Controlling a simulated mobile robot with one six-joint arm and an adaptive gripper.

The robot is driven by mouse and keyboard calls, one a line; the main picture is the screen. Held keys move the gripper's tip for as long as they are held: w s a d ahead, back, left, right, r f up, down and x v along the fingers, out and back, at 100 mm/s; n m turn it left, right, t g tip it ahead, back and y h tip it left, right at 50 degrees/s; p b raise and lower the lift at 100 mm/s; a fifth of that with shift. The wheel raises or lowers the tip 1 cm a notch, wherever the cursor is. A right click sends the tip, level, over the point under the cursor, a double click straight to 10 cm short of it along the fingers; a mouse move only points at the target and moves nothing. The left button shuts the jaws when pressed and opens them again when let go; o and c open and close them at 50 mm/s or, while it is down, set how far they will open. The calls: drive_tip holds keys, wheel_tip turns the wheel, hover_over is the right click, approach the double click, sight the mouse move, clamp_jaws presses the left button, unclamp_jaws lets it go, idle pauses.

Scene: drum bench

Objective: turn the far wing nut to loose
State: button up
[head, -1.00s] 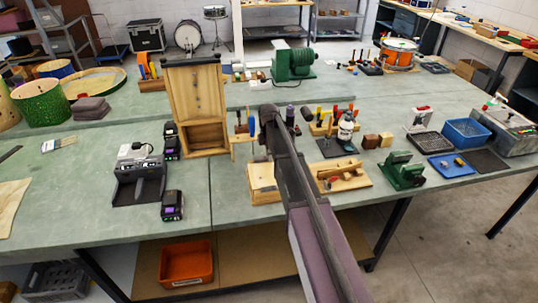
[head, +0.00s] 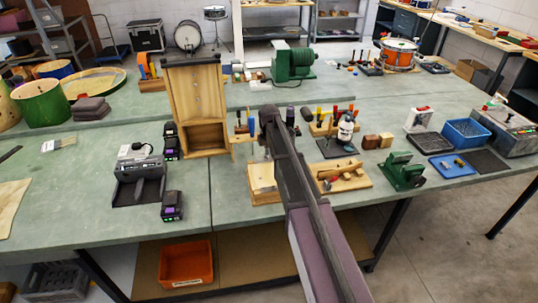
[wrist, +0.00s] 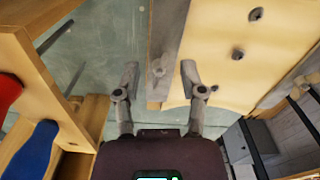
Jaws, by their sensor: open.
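In the wrist view, a small grey wing nut (wrist: 158,68) sits on a grey metal strip (wrist: 164,40) beside a pale wooden board (wrist: 218,48). My gripper (wrist: 160,76) is open, with one finger to the left of the wing nut and one to the right. A gap shows on both sides, and the fingers do not appear to touch it. Two dark round fittings, an upper one (wrist: 256,14) and a lower one (wrist: 238,55), are on the pale board. In the head view, my arm hides most of my gripper's surroundings above a wooden block (head: 264,196).
A wooden rack (wrist: 50,75) with a red handle (wrist: 8,92) and a blue handle (wrist: 40,150) stands close on the left in the wrist view. In the head view, a tall wooden cabinet (head: 192,92) is left of my arm, and a wooden tray (head: 350,183) is right.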

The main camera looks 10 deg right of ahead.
drive_tip(key=shift+m, duration=0.5)
